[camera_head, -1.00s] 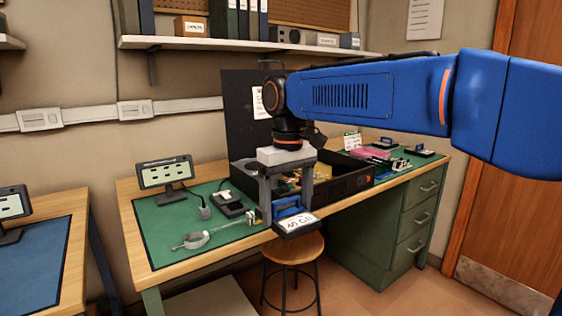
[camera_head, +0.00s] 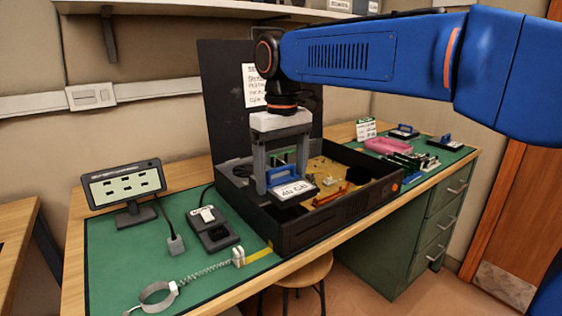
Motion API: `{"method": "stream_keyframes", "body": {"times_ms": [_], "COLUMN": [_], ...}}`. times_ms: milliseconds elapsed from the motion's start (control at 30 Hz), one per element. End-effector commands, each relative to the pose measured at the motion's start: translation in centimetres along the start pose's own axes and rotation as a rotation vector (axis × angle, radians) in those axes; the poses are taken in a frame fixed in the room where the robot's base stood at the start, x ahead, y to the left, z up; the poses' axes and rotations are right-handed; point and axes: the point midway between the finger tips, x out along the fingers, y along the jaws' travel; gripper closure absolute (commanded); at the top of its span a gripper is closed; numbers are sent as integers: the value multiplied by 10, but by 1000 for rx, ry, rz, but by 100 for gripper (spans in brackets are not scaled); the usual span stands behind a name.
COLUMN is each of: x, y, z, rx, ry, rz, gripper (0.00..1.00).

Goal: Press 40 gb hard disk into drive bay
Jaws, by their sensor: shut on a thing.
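My gripper (camera_head: 282,181) points down and is shut on the blue handle of the 40 GB hard disk (camera_head: 292,191). The disk is a dark block with a white label reading 40 GB. It hangs level over the left front part of the open black computer case (camera_head: 325,222). Inside the case are a tan circuit board (camera_head: 333,171), a black fan and an orange strip. The drive bay itself cannot be clearly made out; the disk and my gripper cover part of the case's left side.
A small monitor (camera_head: 124,186), a black dock-like device (camera_head: 212,230) and a coiled wrist strap (camera_head: 156,296) lie left of the case. A pink tray (camera_head: 388,146) and other handled drives (camera_head: 446,142) are at the right. A dark upright panel stands behind.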

Motion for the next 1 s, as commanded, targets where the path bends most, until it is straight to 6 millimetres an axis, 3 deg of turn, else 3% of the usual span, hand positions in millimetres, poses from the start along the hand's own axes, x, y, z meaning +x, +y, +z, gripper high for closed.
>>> {"method": "stream_keyframes", "body": {"times_ms": [267, 700, 1000], "x": [9, 47, 63], "y": [0, 0, 0], "z": [0, 0, 0], "rx": [0, 0, 0], "ry": [0, 0, 1], "rz": [0, 0, 0], "gripper": [34, 34, 34]}}
